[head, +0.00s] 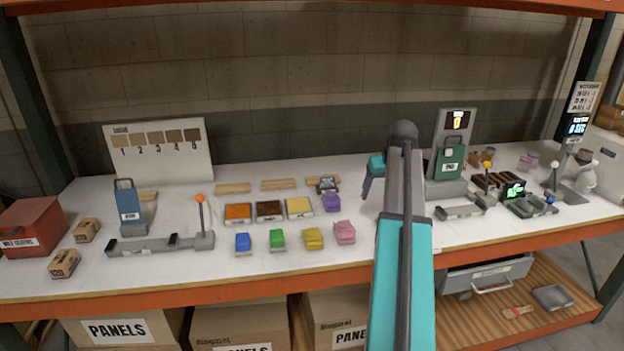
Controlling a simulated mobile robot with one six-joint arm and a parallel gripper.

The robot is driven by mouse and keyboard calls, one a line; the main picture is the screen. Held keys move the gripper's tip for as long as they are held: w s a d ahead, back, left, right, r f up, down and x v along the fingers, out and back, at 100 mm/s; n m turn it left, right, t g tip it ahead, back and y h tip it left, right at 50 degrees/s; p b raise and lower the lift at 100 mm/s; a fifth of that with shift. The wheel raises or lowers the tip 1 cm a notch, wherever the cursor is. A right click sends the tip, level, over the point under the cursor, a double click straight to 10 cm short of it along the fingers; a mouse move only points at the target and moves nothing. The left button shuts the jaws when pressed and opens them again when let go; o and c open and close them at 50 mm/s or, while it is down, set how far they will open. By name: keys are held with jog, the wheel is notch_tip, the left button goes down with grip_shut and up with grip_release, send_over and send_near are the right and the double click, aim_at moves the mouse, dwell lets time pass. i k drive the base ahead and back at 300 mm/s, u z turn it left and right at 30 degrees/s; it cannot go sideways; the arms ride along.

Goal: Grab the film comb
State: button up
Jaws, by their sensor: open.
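My gripper (370,190) hangs over the white bench top, right of the pink and purple pieces, its fingers pointing down. It is open, and nothing shows between its fingers; part of it is hidden behind my arm. I cannot tell surely which thing is the film comb. A small dark, framed piece (327,185) lies at a pale wooden strip, left of my gripper and apart from it. It is too small to make out any teeth.
The bench (75,285) holds colour trays (268,211), blocks (277,238), a lever stand (160,245) at left and a green machine (449,160) at right. A red box (32,228) stands at far left. The front strip is mostly clear.

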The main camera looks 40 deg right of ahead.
aim_at(329, 181)
jog(key=i, duration=0.95)
jog(key=z, duration=0.05)
